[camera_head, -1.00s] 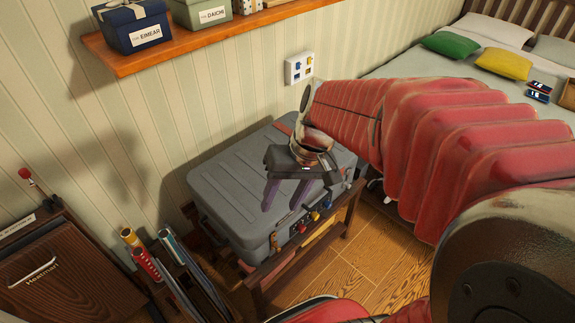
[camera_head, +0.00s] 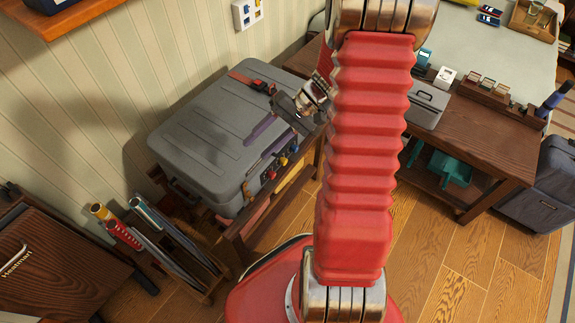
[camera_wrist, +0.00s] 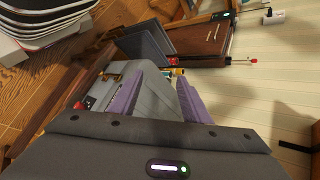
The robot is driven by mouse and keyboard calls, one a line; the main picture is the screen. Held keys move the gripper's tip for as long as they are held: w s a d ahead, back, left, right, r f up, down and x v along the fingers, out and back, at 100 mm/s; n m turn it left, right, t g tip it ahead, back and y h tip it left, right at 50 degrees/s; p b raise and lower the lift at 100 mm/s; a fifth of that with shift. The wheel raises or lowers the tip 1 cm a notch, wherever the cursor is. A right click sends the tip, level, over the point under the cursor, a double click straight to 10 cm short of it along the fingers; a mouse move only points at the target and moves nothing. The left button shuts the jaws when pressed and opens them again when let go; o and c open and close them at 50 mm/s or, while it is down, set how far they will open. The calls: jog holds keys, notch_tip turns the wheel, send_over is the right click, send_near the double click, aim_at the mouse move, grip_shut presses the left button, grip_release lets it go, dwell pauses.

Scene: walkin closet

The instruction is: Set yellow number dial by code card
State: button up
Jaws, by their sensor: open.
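A large grey case (camera_head: 205,125) lies on a low wooden rack. Small coloured dials and latches line its front edge; a yellow one (camera_head: 270,174) and a red one (camera_head: 283,160) show, but their numbers are too small to read. My gripper (camera_head: 260,138) is open and empty, its purple fingers over the case lid near the front edge. In the wrist view, the fingers (camera_wrist: 155,92) stand apart with the case (camera_wrist: 150,100) below. A red part (camera_wrist: 88,103) shows left of them. I cannot make out which item is the code card.
Wood floor (camera_head: 430,250) is clear.

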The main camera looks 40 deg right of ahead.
aim_at(283, 161)
jog(key=s+d+f+m+t+h, duration=0.1)
jog(key=d+f+m+t, duration=0.3)
jog(key=f, duration=0.6)
jog(key=s+d+f+m+t+h, duration=0.2)
jog(key=d+f+m+t, duration=0.3)
jog(key=d+f, duration=0.3)
jog(key=s+d+f+m+t+h, duration=0.2)
jog(key=d+f+t, duration=0.4)
jog(key=f, duration=0.8)
jog(key=s+m, duration=0.1)
jog(key=m, duration=0.1)
jog(key=shift+d+f+m+t, duration=0.25)
jog(key=shift+d+m+t, duration=0.05)
jog(key=shift+m, duration=0.1)
jog(key=shift+w, duration=0.15)
jog(key=shift+x, duration=6.85)
jog(key=shift+c, duration=0.6)
